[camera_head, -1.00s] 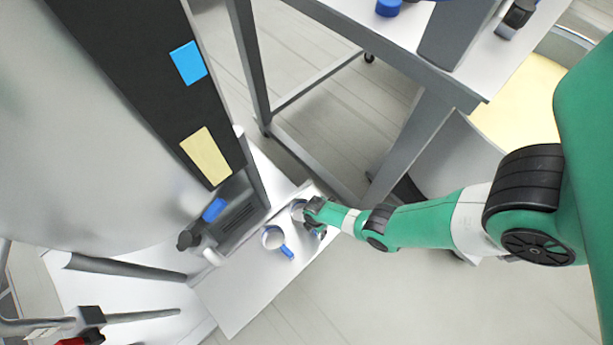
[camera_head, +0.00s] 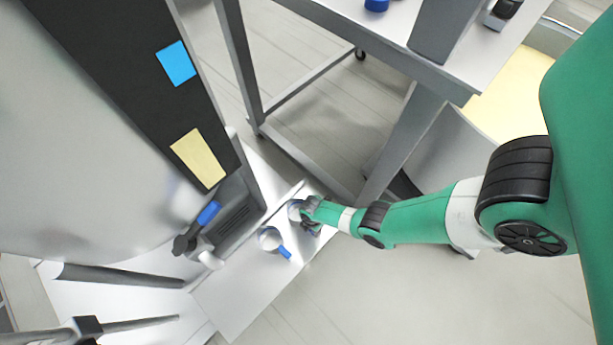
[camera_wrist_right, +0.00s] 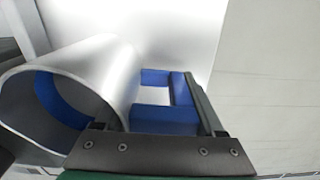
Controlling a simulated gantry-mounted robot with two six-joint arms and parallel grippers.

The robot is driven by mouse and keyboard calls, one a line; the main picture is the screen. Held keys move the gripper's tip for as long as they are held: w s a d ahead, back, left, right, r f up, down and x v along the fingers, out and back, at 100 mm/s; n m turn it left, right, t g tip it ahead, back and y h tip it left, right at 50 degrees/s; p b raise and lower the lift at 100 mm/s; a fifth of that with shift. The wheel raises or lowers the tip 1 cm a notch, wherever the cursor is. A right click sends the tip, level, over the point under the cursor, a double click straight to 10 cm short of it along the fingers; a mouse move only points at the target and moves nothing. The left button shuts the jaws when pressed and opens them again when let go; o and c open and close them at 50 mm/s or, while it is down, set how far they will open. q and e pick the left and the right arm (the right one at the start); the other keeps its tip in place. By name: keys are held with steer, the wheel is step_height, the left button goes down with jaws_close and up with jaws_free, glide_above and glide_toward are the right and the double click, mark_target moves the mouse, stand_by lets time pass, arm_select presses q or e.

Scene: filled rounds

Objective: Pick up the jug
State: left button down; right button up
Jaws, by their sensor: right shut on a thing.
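The jug (camera_wrist_right: 105,70) is a silvery metal vessel with a wide open mouth and a blue square handle (camera_wrist_right: 165,120), seen at close range in the right wrist view. My right gripper (camera_wrist_right: 185,95) is shut on the blue handle, with a dark finger along its right side. In the head view my right gripper (camera_head: 308,214) is at the jug (camera_head: 295,210), which it partly hides, at the far right part of the white shelf. My left gripper is not in view.
A second light vessel with a blue handle (camera_head: 269,239) stands close by on the white shelf (camera_head: 235,300). A tall machine with a black panel (camera_head: 120,90) rises to the left. A grey-legged table (camera_head: 420,75) stands behind. Open floor lies to the right.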

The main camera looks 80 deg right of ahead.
steer(key=shift+r+p, duration=0.45)
steer(key=r+p, duration=0.4)
steer(key=p, duration=0.1)
steer(key=shift+s+a+r, duration=0.2)
steer(key=shift+a+r, duration=0.1)
steer(key=shift+a, duration=0.1)
steer(key=s+a+r+p, duration=0.2)
steer(key=a+r+p, duration=0.1)
steer(key=a, duration=0.1)
steer(key=s+a+r+p, duration=0.1)
steer(key=a+r+p, duration=0.3)
steer(key=s+a+r+p, duration=0.2)
steer(key=a+r+p, duration=0.1)
steer(key=p, duration=0.1)
steer(key=shift+s+a+r, duration=0.25)
steer(key=shift+s+a, duration=0.1)
steer(key=shift+a, duration=0.05)
